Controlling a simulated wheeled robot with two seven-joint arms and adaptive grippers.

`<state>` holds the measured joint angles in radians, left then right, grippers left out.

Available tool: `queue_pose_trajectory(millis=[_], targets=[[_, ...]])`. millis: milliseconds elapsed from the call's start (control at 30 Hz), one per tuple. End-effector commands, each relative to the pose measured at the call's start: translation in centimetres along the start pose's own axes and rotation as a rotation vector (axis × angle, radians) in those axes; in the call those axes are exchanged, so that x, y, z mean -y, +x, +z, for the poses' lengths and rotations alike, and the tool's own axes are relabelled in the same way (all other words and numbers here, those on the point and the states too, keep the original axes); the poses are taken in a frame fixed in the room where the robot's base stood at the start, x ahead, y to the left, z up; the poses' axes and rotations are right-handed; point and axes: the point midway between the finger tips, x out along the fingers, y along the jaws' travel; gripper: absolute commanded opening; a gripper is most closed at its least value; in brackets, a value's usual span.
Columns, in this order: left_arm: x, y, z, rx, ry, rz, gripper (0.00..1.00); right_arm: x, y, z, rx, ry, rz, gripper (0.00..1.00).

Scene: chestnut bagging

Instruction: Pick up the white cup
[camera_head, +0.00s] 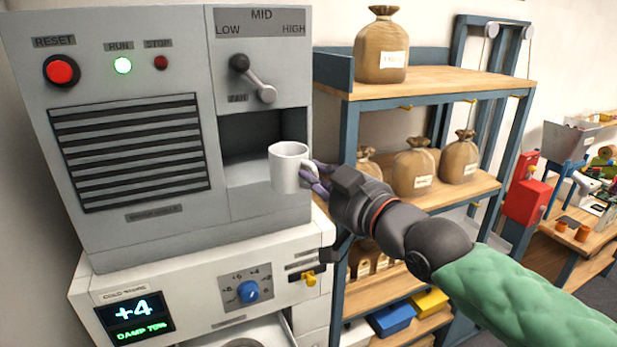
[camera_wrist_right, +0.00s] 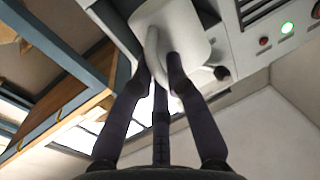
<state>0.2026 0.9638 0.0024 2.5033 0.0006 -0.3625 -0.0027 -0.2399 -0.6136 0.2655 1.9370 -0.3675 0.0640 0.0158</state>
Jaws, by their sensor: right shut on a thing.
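The white cup (camera_head: 288,167) is held upright by my right gripper (camera_head: 318,178) in front of the grey machine, near its dark recess. The gripper is shut on the cup at its handle side, and the cup's handle points toward the gripper. In the right wrist view the white cup (camera_wrist_right: 172,35) sits at the fingertips, with the dark fingers of my right gripper (camera_wrist_right: 160,75) around its handle. I cannot tell what the cup contains. My left gripper is not in view.
The grey machine (camera_head: 150,215) with buttons and a lever stands at left, above a white unit (camera_head: 200,280) with a display and dial. A shelf rack (camera_head: 430,80) with several brown sacks stands behind my arm. A workbench (camera_head: 575,240) is at far right.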

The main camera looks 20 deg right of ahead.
Motion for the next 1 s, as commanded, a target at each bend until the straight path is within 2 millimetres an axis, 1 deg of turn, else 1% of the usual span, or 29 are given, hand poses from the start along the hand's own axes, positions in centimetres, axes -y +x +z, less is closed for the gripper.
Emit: queue_pose_trajectory(millis=[33, 200, 400, 1000], targets=[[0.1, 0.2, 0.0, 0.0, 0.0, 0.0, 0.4, 0.0, -0.4, 0.0, -0.002, 0.001, 0.001, 0.0], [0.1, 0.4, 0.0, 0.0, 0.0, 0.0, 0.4, 0.0, -1.4, -0.1, -0.003, 0.001, 0.001, 0.0], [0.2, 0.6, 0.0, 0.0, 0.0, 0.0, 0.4, 0.0, -2.0, -0.1, -0.001, 0.0, 0.0, 0.0], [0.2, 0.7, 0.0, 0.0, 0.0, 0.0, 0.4, 0.0, -2.4, -0.1, -0.001, 0.0, 0.0, 0.0]])
